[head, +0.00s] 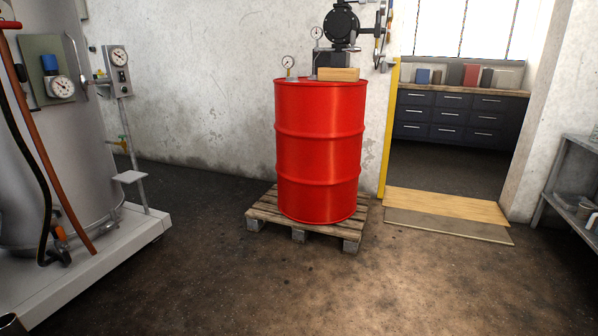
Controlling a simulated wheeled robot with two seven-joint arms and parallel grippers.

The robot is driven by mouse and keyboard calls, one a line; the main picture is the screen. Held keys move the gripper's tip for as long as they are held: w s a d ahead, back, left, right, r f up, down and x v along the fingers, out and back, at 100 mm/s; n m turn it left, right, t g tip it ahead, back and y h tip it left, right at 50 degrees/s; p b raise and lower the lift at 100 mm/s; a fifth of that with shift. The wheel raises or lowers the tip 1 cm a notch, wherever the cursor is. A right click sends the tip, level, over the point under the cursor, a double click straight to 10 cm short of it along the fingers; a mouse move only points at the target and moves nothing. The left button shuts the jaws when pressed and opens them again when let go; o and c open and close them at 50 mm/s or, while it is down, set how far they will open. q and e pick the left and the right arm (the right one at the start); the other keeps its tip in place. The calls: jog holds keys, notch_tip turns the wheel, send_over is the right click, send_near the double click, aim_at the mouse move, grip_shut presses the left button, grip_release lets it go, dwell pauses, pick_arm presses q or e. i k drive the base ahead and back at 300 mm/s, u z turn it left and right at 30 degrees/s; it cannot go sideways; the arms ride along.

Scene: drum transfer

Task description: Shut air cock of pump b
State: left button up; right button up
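No label for pump b can be read. Neither of my grippers shows clearly. A dark piece (10,325) at the bottom left corner is cut off, and I cannot tell what it is.
The drum stands on a wooden pallet (265,212), with gauges (288,63) near its top. A grey tank (90,150) on a white base stands left. A wooden ramp (450,204) leads through the right doorway. A metal shelf (575,180) stands far right. The floor in front is clear.

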aim_at(383, 69)
jog(key=z, duration=0.3)
jog(key=i, duration=1.9)
jog(key=z, duration=0.5)
